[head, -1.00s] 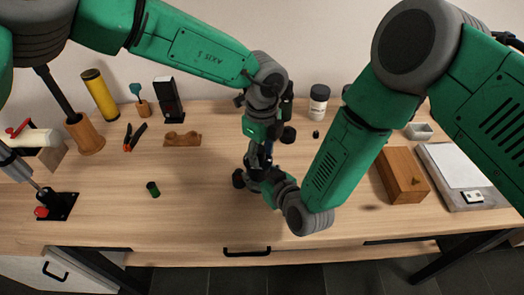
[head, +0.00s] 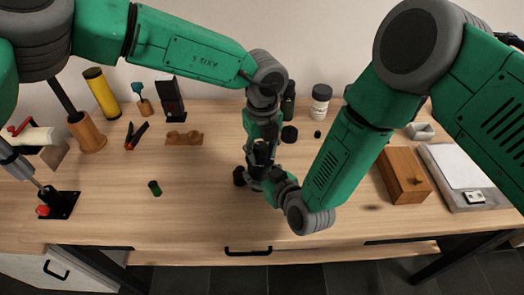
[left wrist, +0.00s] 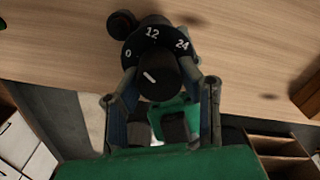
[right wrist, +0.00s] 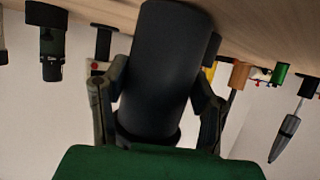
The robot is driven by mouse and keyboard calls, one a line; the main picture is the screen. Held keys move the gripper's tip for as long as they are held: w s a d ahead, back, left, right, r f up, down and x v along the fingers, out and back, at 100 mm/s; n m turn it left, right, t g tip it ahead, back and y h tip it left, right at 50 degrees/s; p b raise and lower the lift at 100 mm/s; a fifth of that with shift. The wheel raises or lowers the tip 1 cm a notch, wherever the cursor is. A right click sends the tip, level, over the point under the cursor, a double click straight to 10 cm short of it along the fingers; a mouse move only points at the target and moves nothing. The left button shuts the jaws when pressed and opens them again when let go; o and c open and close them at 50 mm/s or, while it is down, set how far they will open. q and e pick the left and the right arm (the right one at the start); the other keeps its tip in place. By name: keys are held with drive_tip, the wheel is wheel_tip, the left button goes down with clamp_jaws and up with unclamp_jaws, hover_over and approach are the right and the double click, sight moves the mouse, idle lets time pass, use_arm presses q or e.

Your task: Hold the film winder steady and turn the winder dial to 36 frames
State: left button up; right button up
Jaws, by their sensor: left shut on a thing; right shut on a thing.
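The film winder (head: 240,177) stands near the table's middle, mostly hidden by my grippers in the head view. Its black dial shows in the left wrist view with 0, 12 and 24 (left wrist: 152,35) legible; no 36 is visible. The dial's knob (left wrist: 165,82) bears a white pointer line slanting up-left, roughly to the 0 side. My left gripper (head: 262,150) comes from above, its fingers shut on the knob's sides. My right gripper (head: 258,180) comes from the right, shut around the winder's black cylindrical body (right wrist: 165,60), seen in the right wrist view.
A small green-black canister (head: 154,188) lies to the left. A wooden holder (head: 184,138), orange-handled pliers (head: 135,134) and a white-labelled bottle (head: 321,100) stand or lie farther back. A wooden box (head: 403,175) is at right. The front middle table is clear.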

use_arm(q)
drive_tip(key=m, duration=0.3)
drive_tip(key=shift+d+r+m, duration=0.1)
drive_tip(key=shift+d+m, duration=0.25)
drive_tip(key=shift+m, duration=0.05)
drive_tip(key=m, duration=0.3)
drive_tip(key=shift+s+d+m, duration=0.1)
drive_tip(key=shift+d+m, duration=0.05)
drive_tip(key=shift+m, duration=0.25)
drive_tip(key=m, duration=0.3)
drive_tip(key=shift+s+m, duration=0.1)
drive_tip(key=shift+m, duration=0.2)
drive_tip(key=m, duration=0.4)
drive_tip(key=shift+m, duration=0.3)
drive_tip(key=m, duration=0.3)
drive_tip(key=shift+m, duration=0.3)
drive_tip(key=m, duration=0.3)
drive_tip(key=shift+a+m, duration=0.2)
drive_tip(key=shift+m, duration=0.1)
drive_tip(key=m, duration=0.4)
drive_tip(key=shift+w+a, duration=0.15)
drive_tip(key=shift+w, duration=0.2)
drive_tip(key=shift+a+m, duration=0.1)
drive_tip(key=shift+m, duration=1.6)
drive_tip(key=shift+c, duration=0.2)
drive_tip(key=shift+w, duration=0.1)
clamp_jaws()
